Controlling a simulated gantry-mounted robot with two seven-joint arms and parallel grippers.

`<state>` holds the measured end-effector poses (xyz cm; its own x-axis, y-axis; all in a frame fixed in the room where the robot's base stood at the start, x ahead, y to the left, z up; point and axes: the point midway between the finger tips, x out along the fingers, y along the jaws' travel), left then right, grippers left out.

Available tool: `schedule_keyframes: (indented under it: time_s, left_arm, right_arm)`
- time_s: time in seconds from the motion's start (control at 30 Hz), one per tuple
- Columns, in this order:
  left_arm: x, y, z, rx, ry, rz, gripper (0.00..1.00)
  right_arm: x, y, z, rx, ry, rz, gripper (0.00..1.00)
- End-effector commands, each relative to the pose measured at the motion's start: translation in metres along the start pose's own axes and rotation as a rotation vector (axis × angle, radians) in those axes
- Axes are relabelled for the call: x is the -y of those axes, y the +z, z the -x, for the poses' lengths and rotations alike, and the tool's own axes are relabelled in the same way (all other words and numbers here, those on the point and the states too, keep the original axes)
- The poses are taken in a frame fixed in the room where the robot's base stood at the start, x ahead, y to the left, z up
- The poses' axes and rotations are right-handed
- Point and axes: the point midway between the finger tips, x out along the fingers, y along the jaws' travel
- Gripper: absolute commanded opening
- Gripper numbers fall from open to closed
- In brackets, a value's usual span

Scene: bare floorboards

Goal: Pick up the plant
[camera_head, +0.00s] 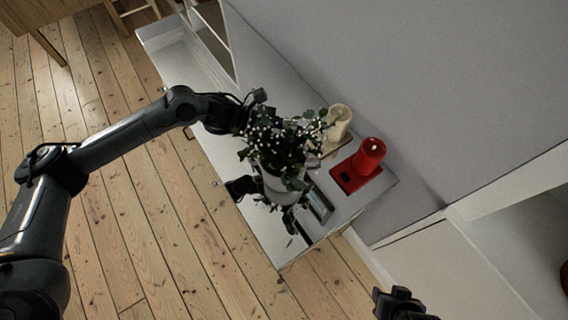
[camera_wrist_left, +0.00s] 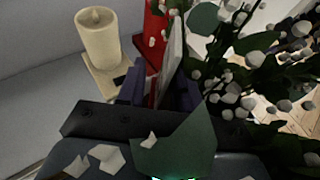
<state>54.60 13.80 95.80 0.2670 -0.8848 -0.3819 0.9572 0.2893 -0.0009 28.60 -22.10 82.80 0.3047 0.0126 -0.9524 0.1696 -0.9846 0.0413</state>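The plant (camera_head: 282,145) has dark green leaves and small white blossoms. Its white pot (camera_head: 280,185) stands on the glossy white cabinet top. My left gripper (camera_head: 240,187) is at the pot, largely hidden by leaves in the head view. In the left wrist view its two dark fingers (camera_wrist_left: 160,92) are apart, with a thin white edge, seemingly the pot's rim (camera_wrist_left: 173,60), between them. A gap shows beside the left finger, so firm contact is not visible. Leaves and blossoms (camera_wrist_left: 235,95) cover the right side there. My right gripper (camera_head: 398,300) is at the bottom edge, away from the plant; its fingers are unclear.
A cream candle (camera_head: 338,122) and a red candle (camera_head: 369,155) on a red base stand close behind the plant. A dark flat object (camera_head: 318,205) lies beside the pot. The wall runs behind the cabinet (camera_head: 190,75). Bare floorboards (camera_head: 150,215) lie in front.

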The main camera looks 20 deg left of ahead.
Motion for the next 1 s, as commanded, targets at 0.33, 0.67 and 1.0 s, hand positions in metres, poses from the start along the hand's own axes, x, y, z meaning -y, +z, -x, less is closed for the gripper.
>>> schedule_keyframes:
  time_s: [0.33, 0.67, 1.0]
  left_arm:
    - [-0.0001, 0.0002, -0.0017, 0.0, 0.0, -0.001, 0.23]
    - [-0.0001, 0.0002, -0.0015, 0.0, 0.0, -0.001, 0.0]
    - [-0.0001, 0.0003, -0.0014, 0.0, 0.0, -0.001, 0.0]
  right_arm:
    - [0.0015, -0.001, 0.0003, -0.002, -0.005, -0.006, 0.43]
    - [0.0026, -0.0015, 0.0004, -0.003, -0.009, -0.011, 0.43]
    - [0.0024, -0.0015, 0.0004, -0.003, -0.008, -0.01, 0.43]
